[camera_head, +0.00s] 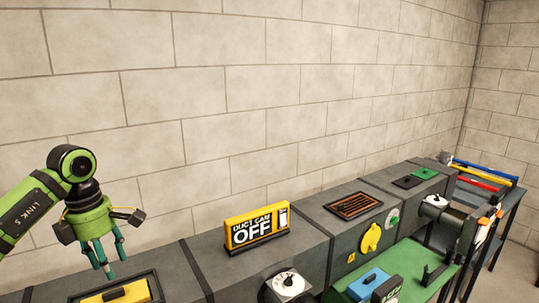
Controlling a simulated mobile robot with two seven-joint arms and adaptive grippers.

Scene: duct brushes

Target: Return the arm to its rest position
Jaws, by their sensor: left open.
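My left arm (34,205) comes in from the left, with green and black links. My left gripper (107,275) hangs from it, fingers pointing down and apart, with nothing between them. It hangs in front of the block wall, near a yellow panel with a black handle (116,294) on the grey duct at the lower left. I cannot tell the exact gap between the fingertips and the panel. My right gripper is not in view.
A yellow "DUCT CAM OFF" sign (257,229) stands on the grey duct (300,240) along the wall. A green-topped table (410,262) holds a blue box (369,283). A rack with coloured rods (481,175) stands at the far right.

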